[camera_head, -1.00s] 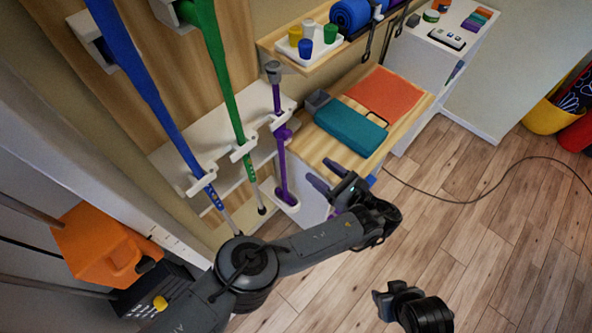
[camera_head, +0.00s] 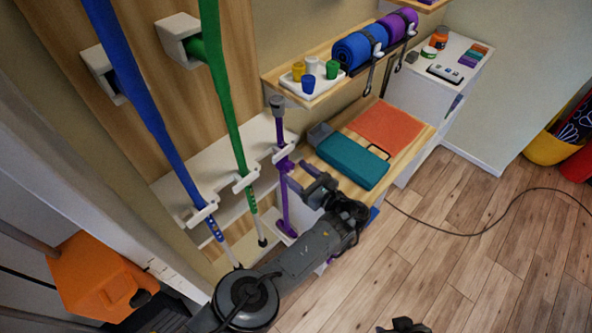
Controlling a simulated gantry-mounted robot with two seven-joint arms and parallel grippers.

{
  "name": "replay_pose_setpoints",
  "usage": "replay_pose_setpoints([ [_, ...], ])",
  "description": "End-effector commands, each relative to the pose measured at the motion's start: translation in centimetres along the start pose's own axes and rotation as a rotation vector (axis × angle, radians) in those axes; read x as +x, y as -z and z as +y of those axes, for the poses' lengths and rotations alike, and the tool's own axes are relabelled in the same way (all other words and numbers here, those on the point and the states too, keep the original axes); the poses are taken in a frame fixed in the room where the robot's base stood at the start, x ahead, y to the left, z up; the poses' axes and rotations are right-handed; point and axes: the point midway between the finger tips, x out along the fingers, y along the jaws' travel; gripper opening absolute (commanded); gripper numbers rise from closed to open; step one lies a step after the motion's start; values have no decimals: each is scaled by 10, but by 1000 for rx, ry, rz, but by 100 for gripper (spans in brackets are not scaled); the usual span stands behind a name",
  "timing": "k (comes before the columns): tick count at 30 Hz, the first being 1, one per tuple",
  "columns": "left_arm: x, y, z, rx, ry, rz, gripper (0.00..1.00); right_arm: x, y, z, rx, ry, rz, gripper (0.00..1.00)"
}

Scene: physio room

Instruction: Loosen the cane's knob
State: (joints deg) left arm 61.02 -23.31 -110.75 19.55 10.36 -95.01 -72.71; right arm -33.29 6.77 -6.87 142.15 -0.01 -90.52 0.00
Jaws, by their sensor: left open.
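The purple cane (camera_head: 283,205) stands upright beside the wooden-topped cabinet, held by a white clip, with a grey top and its foot on a purple base. A purple knob (camera_head: 285,164) sits partway up its shaft, just below the clip. My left gripper (camera_head: 301,178) is open, its two fingers pointing left toward the cane just below and right of the knob. A small gap seems to separate the fingertips from the shaft; depth is hard to judge. My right gripper (camera_head: 404,326) shows only in part at the bottom edge, and its fingers cannot be made out.
A blue stick (camera_head: 140,92) and a green stick (camera_head: 222,95) hang in white brackets to the left. A teal block (camera_head: 352,160) and orange mat (camera_head: 385,128) lie on the cabinet. A shelf tray (camera_head: 312,91) with cups is above. An orange box (camera_head: 95,275) stands lower left.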

Motion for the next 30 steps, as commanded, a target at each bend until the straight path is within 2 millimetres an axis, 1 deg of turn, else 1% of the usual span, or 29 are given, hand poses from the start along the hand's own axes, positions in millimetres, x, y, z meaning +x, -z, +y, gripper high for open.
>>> replay_pose_setpoints([
  [1, 4, 1, 0, 0, 0, 0, 62, 1, 0, 0, 1, 1, -1, 43],
  [5, 11, 0, 0, 0, -1, 0, 62, 1, 0, -1, 3, 2, -1, 43],
  [14, 12, 0, 0, 0, 1, 0, 62, 1, 0, -1, 3, 2, -1, 43],
  [15, 12, 0, 0, 0, 0, 0, 59, 1, 0, -1, 3, 2, -1, 43],
  [17, 12, 0, 0, 0, 0, 0, 50, 1, -1, 0, 2, 2, -2, 43],
  [25, 12, 0, 0, 0, 0, 0, 9, 1, -1, 1, -5, -4, -2, 43],
  [26, 12, 0, 0, 0, 0, 0, 6, 1, -1, 1, -6, -5, -3, 43],
  [30, 12, 0, 0, -6, 0, 0, 6, 2, -1, 2, -7, -5, -2, 43],
])
